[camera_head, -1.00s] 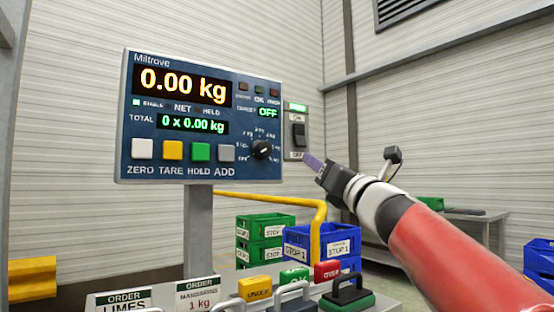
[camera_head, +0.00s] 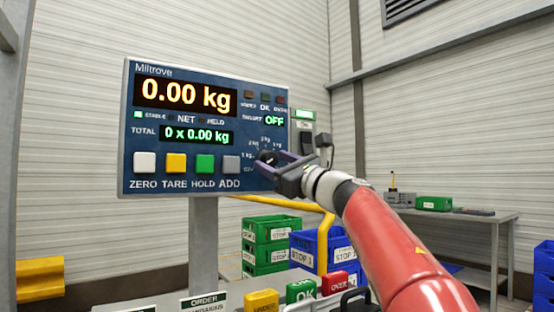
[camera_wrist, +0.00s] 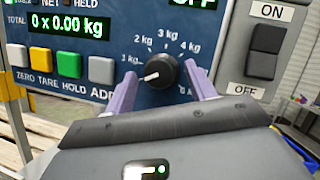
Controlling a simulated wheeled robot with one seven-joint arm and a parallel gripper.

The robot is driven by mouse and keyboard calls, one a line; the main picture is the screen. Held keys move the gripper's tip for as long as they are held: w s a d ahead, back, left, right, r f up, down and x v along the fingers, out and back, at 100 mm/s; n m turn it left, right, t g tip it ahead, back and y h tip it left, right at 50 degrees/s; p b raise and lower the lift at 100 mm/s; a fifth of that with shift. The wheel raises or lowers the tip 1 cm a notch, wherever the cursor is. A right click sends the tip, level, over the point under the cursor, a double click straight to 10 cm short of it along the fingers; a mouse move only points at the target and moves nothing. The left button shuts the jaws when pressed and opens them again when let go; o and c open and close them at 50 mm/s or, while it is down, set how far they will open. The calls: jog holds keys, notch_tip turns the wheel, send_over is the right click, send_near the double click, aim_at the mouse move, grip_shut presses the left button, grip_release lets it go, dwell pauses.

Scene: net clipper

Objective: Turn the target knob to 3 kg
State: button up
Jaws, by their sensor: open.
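The target knob (camera_wrist: 156,71) is a round black dial with a white pointer line on the blue scale panel (camera_head: 150,105). In the wrist view its dial marks read 1, 2, 3 and 4 kg, and the pointer line lies toward the lower left, below the 1 kg mark. The display above reads target OFF (camera_head: 274,120). My gripper (camera_wrist: 160,85) is open, with one purple finger on the left and one on the right of the knob. I cannot tell whether either finger touches it. In the head view my gripper (camera_head: 276,165) partly hides the knob and dial.
A black ON/OFF rocker switch (camera_wrist: 264,52) sits just right of the right finger. Several coloured buttons, including the grey ADD button (camera_head: 231,164), lie left of the knob. Green crates (camera_head: 268,230) and blue crates (camera_head: 303,250) stand below and behind.

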jog(key=c, duration=1)
jog(key=shift+o, duration=0.2)
jog(key=shift+s+m, duration=0.1)
jog(key=shift+m, duration=0.2)
